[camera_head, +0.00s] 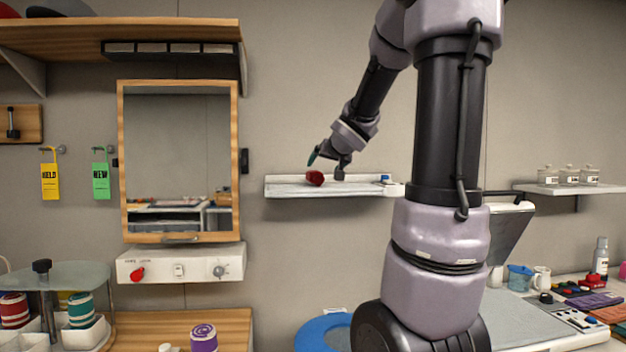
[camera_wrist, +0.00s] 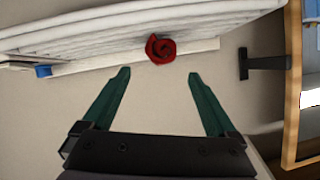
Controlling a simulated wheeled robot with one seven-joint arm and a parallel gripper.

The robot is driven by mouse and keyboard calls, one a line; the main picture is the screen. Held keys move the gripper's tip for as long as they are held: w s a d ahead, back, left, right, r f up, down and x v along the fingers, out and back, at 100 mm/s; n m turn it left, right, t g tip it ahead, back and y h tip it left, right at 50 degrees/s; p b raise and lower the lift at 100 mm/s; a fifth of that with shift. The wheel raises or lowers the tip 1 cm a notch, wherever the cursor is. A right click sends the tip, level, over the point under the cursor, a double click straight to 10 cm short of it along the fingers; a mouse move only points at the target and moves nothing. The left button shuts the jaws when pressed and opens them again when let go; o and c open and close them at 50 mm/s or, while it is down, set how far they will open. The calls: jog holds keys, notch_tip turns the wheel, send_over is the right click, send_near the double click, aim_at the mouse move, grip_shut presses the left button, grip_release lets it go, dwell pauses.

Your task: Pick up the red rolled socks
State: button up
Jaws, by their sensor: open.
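The red rolled socks (camera_head: 315,178) sit on the white wall shelf (camera_head: 290,190), towards its left end. In the wrist view the red roll (camera_wrist: 160,49) shows its spiral end, beside the edge of the white shelf (camera_wrist: 100,35). My gripper (camera_head: 325,158) is at the shelf, just above and close to the socks in the head view. In the wrist view my gripper (camera_wrist: 165,74) has its two green fingers spread wide, with nothing between them. The socks lie a little beyond the fingertips, roughly centred between them. I cannot tell the exact gap.
A small blue item (camera_head: 386,179) lies at the shelf's right end. A wood-framed mirror (camera_head: 122,160) hangs left of the shelf; a dark wall bracket (camera_wrist: 262,63) is near my right finger in the wrist view. A control panel (camera_head: 205,262) is below the mirror.

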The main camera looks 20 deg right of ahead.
aim_at(314, 176)
jog(key=x, duration=1.1)
jog(key=shift+w+a, duration=0.25)
jog(key=c, duration=1.2)
